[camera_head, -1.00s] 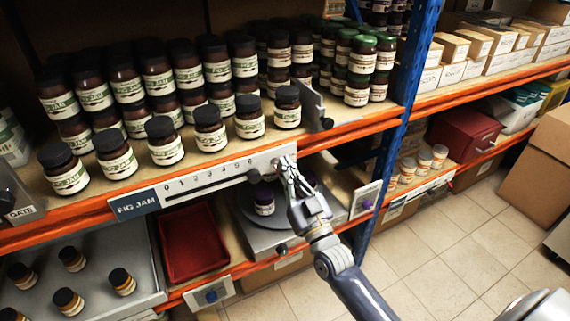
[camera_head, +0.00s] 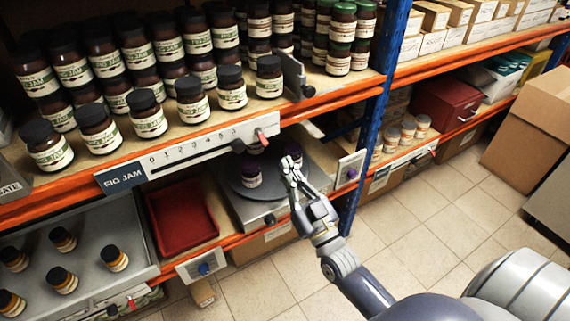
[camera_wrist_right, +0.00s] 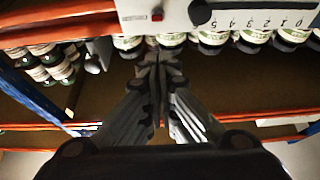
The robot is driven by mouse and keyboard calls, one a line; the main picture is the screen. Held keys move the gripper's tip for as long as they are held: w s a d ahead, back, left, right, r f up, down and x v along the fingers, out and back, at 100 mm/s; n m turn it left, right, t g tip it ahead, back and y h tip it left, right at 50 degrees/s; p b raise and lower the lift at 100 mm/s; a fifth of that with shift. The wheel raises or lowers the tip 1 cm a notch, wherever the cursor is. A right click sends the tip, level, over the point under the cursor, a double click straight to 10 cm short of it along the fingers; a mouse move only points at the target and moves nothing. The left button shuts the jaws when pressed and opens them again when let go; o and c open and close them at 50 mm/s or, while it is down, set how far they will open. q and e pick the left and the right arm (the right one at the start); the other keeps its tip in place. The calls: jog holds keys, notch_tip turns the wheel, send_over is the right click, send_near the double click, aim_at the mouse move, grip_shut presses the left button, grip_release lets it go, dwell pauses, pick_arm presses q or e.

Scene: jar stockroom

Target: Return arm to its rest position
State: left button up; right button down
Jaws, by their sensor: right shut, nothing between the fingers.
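My right gripper (camera_head: 289,168) is shut and empty, its fingertips together, in front of the shelf rack near the round scale plate. In the right wrist view the closed fingers (camera_wrist_right: 158,75) point at the shelf front with nothing between them. The red knob also shows in the right wrist view (camera_wrist_right: 157,14). My left gripper is not in view.
Fig jam jars (camera_head: 148,115) crowd the upper shelf. A round plate (camera_head: 282,178) holds dark-lidded jars beside the gripper. A red tray (camera_head: 183,218) lies left of it. A blue post (camera_head: 372,125) stands to the right. Open tiled floor (camera_head: 440,215) lies at lower right.

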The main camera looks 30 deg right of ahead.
dwell(0.3)
jog(key=s+a+f+g, duration=0.1)
jog(key=s+f+g, duration=0.25)
jog(key=f, duration=0.95)
jog(key=s+f+n+g, duration=0.15)
jog(key=f+g, duration=0.25)
jog(key=f, duration=0.9)
jog(key=s+a+f+m+g, duration=0.1)
jog(key=s+f+g, duration=0.2)
jog(key=f, duration=1)
jog(key=s+f+g, duration=0.5)
jog(key=s+f, duration=0.8)
jog(key=s, duration=0.1)
jog(key=s+f+g, duration=0.3)
jog(key=s+f, duration=0.1)
jog(key=s, duration=0.6)
jog(key=s+f+n+g, duration=0.1)
jog(key=s+f+g, duration=0.2)
jog(key=s, duration=0.7)
jog(key=shift+s+a+f+h, duration=0.2)
jog(key=shift+s+f+h, duration=0.2)
jog(key=shift+f, duration=0.35)
jog(key=shift+n, duration=0.25)
